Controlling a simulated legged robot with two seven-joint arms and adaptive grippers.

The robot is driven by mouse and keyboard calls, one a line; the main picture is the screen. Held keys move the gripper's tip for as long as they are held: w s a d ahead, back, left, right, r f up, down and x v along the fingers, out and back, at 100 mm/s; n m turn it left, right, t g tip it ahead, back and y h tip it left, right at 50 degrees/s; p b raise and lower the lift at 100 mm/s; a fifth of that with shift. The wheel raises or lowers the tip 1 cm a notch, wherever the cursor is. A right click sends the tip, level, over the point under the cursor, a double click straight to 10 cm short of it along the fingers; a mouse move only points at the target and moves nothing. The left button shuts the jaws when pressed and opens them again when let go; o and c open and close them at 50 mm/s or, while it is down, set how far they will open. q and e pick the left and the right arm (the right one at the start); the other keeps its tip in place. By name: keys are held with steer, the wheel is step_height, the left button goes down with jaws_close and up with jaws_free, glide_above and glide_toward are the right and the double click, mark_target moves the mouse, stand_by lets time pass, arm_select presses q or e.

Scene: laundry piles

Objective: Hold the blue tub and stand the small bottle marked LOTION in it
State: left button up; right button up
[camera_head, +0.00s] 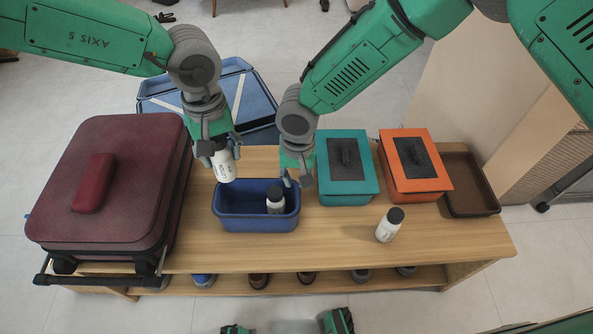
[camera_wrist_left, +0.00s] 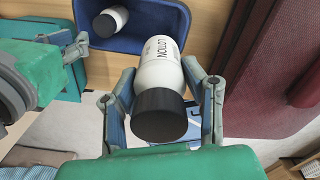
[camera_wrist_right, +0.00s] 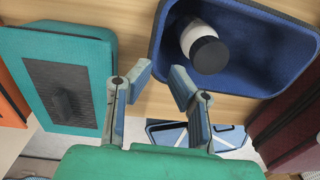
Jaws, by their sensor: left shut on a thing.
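My left gripper (camera_head: 222,146) is shut on the white bottle (camera_head: 223,166) with a black cap; LOTION is readable on it in the left wrist view (camera_wrist_left: 160,64). The bottle hangs cap up, slightly tilted, above the tub's back left corner. The blue tub (camera_head: 257,224) stands on the table. Another white bottle with a dark cap (camera_head: 275,203) is inside it toward the right. My right gripper (camera_head: 298,180) is at the tub's right back rim. Its fingers are apart, one on either side of the rim in the right wrist view (camera_wrist_right: 162,82).
A teal box (camera_head: 345,188) and an orange box (camera_head: 417,188) stand right of the tub, then a brown tray (camera_head: 469,185). A loose white bottle (camera_head: 387,229) stands in front of them. A maroon suitcase (camera_head: 120,190) fills the table's left. Shoes sit on the shelf below.

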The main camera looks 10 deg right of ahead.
glide_above(294, 208)
steer(key=d, duration=0.1)
step_height(294, 208, down, 8)
steer(key=shift+d+r, duration=0.15)
steer(key=shift+a+f, duration=0.2)
steer(key=shift+f, duration=0.4)
steer(key=shift+a, duration=0.3)
